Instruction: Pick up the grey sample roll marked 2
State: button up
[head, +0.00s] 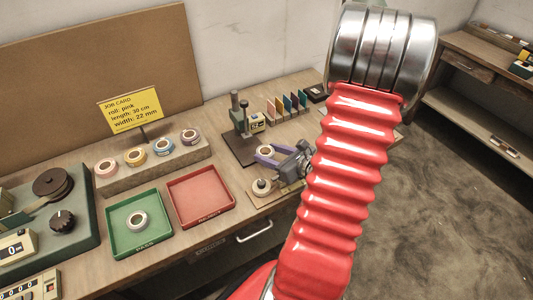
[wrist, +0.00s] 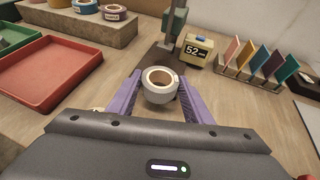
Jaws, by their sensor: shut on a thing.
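My gripper (head: 266,153) has purple fingers and is shut on a pale grey roll with a brown core. In the wrist view the roll (wrist: 160,91) sits between the two fingertips, its hole facing up. No mark can be read on it. In the head view the held roll (head: 264,150) is near the dark stand base. Another pale roll (head: 261,187) rests on a small wooden board (head: 280,196) in front of my gripper. I cannot read a number on that one either.
A green tray (head: 115,241) holds one pale roll (head: 136,220); a red tray (head: 200,197) beside it is empty. Several coloured rolls stand on a raised block (head: 178,157). A stand (head: 236,118) with a "52" display (wrist: 196,53) and a card rack (wrist: 252,77) are beyond my gripper.

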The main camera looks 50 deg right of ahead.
notch_tip(320, 180, up, 12)
jog(key=shift+r, duration=0.15)
dwell(0.5)
